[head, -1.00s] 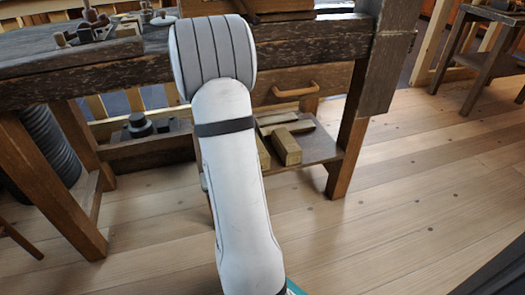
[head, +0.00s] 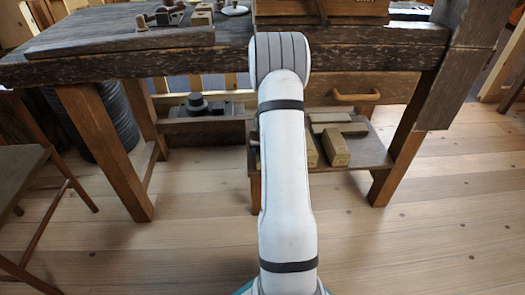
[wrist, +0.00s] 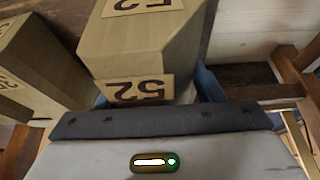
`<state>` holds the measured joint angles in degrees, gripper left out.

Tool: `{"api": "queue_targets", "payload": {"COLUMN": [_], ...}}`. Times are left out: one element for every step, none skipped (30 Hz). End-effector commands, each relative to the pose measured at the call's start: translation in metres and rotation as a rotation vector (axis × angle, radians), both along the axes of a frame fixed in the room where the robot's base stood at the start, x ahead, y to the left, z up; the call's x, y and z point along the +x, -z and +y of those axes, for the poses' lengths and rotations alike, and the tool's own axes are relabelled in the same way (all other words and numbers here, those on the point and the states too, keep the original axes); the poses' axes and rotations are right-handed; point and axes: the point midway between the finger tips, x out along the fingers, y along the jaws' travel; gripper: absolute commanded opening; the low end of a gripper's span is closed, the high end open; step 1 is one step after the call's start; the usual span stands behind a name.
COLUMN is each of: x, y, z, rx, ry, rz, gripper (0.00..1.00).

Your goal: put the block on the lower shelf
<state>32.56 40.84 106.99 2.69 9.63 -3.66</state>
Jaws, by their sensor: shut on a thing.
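A pale wooden block (wrist: 150,40) marked 52 is in my gripper (wrist: 152,90) in the wrist view. The gripper is shut on it; bluish finger parts show at its sides, and the fingertips are mostly hidden by the block. The lower shelf (head: 372,154) is under the workbench in the head view, with its right part bare. My white arm reaches toward the bench and hides the gripper in the head view. I cannot tell from there how high the held block is or whether it touches the shelf.
Another block marked 52 (wrist: 35,70) stands left of the held one. In the head view, pale blocks (head: 335,151) lie on the shelf just right of my arm. The workbench (head: 130,42) overhangs the shelf, and its right leg (head: 400,150) bounds it. A stool (head: 25,165) stands left.

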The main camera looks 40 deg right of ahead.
Motion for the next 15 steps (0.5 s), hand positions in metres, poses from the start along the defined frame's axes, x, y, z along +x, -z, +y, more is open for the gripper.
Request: {"api": "queue_targets", "payload": {"x": [0.008, 0.011, 0.014, 0.016, 0.017, 0.019, 0.020, 0.022, 0.025, 0.027, 0.026, 0.025, 0.025, 0.025, 0.025], "y": [0.003, 0.003, 0.002, 0.002, 0.001, 0.001, 0.001, 0.001, 0.001, 0.002, 0.011, 0.018, 0.024, 0.029, 0.034], "z": [-0.005, -0.007, -0.009, -0.010, -0.011, -0.012, -0.012, -0.013, -0.015, -0.017, -0.016, -0.016, -0.016, -0.016, -0.016], "rx": [-0.002, -0.001, -0.001, -0.002, -0.002, -0.002, -0.002, -0.001, -0.001, -0.002, 0.000, 0.000, 0.001, 0.001, 0.001], "ry": [0.000, 0.000, 0.000, -0.001, -0.001, -0.001, -0.001, -0.001, 0.000, 0.000, 0.000, 0.000, 0.000, 0.000, 0.000], "rz": [-0.003, -0.002, -0.002, -0.001, -0.001, -0.001, 0.000, -0.001, -0.002, -0.001, 0.001, 0.001, 0.002, 0.002, 0.002], "gripper": [0.30, 0.30, 0.30, 0.30, 0.30, 0.30, 0.30, 0.30, 0.30, 0.30, 0.30, 0.30, 0.30, 0.30, 0.30]}}
